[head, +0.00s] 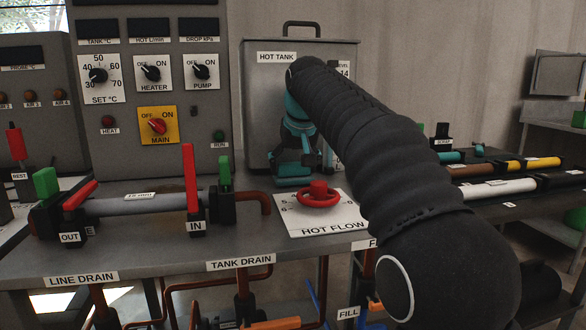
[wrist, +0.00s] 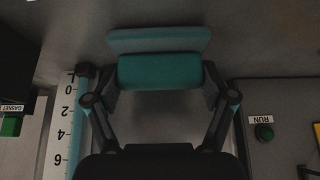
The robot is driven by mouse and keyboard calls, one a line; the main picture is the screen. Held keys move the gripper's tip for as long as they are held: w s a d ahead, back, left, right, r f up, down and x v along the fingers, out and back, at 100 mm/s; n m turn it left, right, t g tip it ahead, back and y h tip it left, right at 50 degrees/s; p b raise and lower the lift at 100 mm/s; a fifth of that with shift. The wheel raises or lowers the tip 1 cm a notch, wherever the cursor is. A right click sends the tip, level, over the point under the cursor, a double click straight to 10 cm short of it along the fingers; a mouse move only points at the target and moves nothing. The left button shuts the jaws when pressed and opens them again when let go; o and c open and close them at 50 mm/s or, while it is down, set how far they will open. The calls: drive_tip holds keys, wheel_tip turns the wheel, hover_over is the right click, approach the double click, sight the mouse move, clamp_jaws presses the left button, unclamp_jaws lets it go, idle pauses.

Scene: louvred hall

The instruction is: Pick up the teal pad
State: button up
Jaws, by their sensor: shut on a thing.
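In the wrist view a teal pad (wrist: 160,71) sits between the two fingers of my gripper (wrist: 158,82), which is shut on it. A paler teal strip shows just beyond it; I cannot tell whether it is part of the same pad. In the head view my gripper (head: 295,172) points down in front of the hot tank (head: 262,95), above the bench behind the red valve wheel. My own arm crosses the tank's right side, and the pad is hard to tell from the gripper's teal parts there.
The red valve wheel (head: 318,194) stands on the hot flow plate (head: 340,222) close to my gripper. A control panel (head: 165,165) rises at the left, and a grey pipe with upright red and green levers (head: 191,180) runs before it. Coloured pipes (head: 500,188) lie at the right.

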drive_tip(key=s+d+r, duration=0.1)
drive_tip(key=s+r, duration=0.1)
drive_tip(key=s, duration=0.2)
drive_tip(key=s+d+r, duration=0.1)
drive_tip(key=s+r, duration=0.2)
drive_tip(key=s, duration=0.1)
drive_tip(key=s+d+r, duration=0.1)
drive_tip(key=s+r, duration=0.1)
drive_tip(key=s, duration=0.2)
drive_tip(key=shift+s+d+r+b, duration=0.15)
drive_tip(key=shift+s+d+b, duration=0.15)
drive_tip(key=shift+s+d, duration=0.1)
